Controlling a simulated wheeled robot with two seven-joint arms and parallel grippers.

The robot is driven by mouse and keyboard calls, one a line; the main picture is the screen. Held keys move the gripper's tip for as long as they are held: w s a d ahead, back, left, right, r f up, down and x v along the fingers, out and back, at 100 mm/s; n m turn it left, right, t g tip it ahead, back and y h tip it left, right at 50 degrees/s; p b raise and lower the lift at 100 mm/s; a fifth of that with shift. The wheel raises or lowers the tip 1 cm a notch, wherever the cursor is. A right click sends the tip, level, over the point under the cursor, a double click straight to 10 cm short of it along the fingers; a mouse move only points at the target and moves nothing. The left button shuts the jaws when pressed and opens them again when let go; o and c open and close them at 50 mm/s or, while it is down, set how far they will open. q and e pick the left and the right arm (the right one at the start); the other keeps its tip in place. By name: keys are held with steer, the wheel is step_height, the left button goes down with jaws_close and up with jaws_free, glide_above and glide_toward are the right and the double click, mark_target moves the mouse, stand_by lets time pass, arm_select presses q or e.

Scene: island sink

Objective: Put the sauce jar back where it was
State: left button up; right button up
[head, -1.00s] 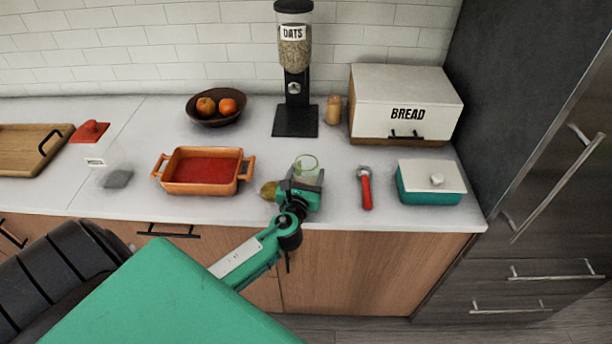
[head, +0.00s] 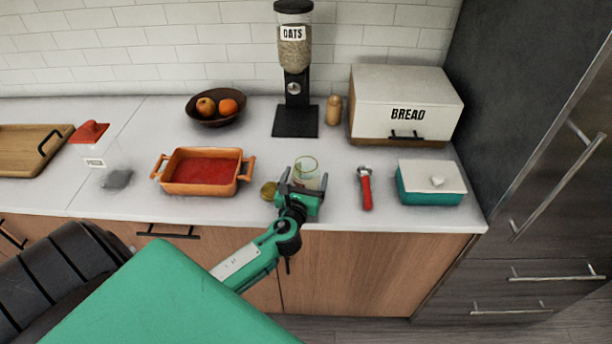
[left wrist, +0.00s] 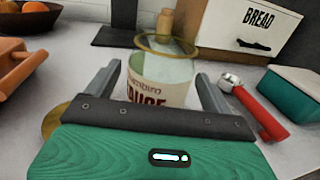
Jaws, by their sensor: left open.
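The sauce jar (head: 307,172) is clear glass with a gold rim and no lid on it. It stands upright on the counter near the front edge. In the left wrist view the jar (left wrist: 160,70) shows a label reading "SAUCE". My left gripper (head: 303,182) is open, with one finger on each side of the jar; gaps show between the fingers and the glass in the left wrist view. A gold lid (head: 268,190) lies on the counter just left of the jar, partly hidden by my gripper in the left wrist view. My right gripper is not in view.
An orange dish (head: 201,189) of red sauce is to the left. A red-handled tool (head: 366,190) and a teal box (head: 431,195) are to the right. Behind stand an oats dispenser (head: 294,121), a small bottle (head: 333,110) and a bread box (head: 360,132). Counter behind the jar is clear.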

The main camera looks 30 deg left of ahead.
arm_select(q)
steer(key=b+v, duration=0.2)
steer(key=v, duration=0.7)
steer(key=shift+s+d, duration=0.1)
steer(key=shift+s, duration=0.1)
steer(key=shift+v, duration=0.75)
